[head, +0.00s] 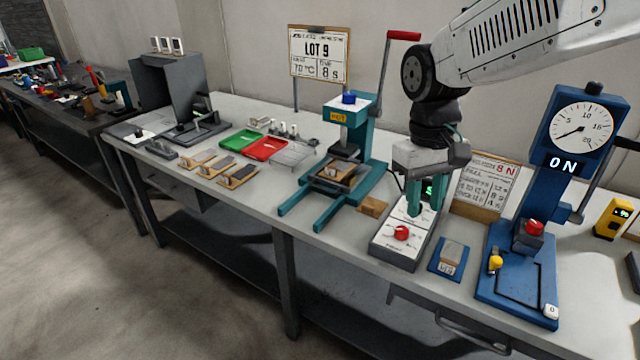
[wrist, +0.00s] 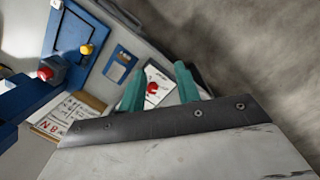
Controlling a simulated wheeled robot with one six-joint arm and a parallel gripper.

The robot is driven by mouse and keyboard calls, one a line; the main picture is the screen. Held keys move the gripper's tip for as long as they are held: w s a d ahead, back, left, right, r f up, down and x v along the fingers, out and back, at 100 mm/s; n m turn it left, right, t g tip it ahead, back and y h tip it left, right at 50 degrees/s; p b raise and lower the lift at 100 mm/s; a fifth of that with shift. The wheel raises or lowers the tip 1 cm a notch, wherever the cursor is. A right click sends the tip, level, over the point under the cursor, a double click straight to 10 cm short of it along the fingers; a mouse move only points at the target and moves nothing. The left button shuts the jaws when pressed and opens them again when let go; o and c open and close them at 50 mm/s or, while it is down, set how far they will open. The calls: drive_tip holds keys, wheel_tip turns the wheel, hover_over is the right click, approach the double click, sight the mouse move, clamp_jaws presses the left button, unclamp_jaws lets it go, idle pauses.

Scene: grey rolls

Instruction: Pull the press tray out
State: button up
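The teal press (head: 364,136) stands at the middle of the bench, with a red-gripped lever (head: 403,36) raised at its top. Its dark press tray (head: 322,179) sits at the press's foot, under the head, with a tan and grey piece (head: 337,171) on it. Two teal rails (head: 298,198) run forward from it toward the bench's front edge. My gripper (head: 425,207) is right of the press, above a white control box (head: 385,243). In the wrist view its teal fingers (wrist: 160,78) are apart with nothing held. The press is not seen in the wrist view.
The control box has a red knob (head: 401,233). Green and red trays (head: 266,149) lie left. The bench strip between the rails is clear.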

drive_tip(key=w+a+f+n, duration=0.2)
drive_tip(key=w+a+f, duration=0.2)
drive_tip(key=w, duration=0.4)
drive_tip(key=w+a+f+n, duration=0.1)
drive_tip(key=w+a+f, duration=0.4)
drive_tip(key=w, duration=0.4)
drive_tip(key=w+a+f+n+t, duration=0.1)
drive_tip(key=w+a+f, duration=0.3)
drive_tip(key=w, duration=0.4)
drive_tip(key=shift+w+a+f+n+h, duration=0.4)
drive_tip(key=shift+f+n, duration=0.1)
drive_tip(key=shift+n, duration=0.3)
drive_tip(key=w+a, duration=0.1)
drive_tip(key=w, duration=0.2)
drive_tip(key=n+t, duration=0.2)
approach(320, 189)
drive_tip(key=f, duration=0.2)
drive_tip(key=w+d+f, duration=0.1)
drive_tip(key=f, duration=0.4)
drive_tip(key=shift+w+d+f, duration=0.15)
drive_tip(key=shift+d+f, duration=0.1)
clamp_jaws()
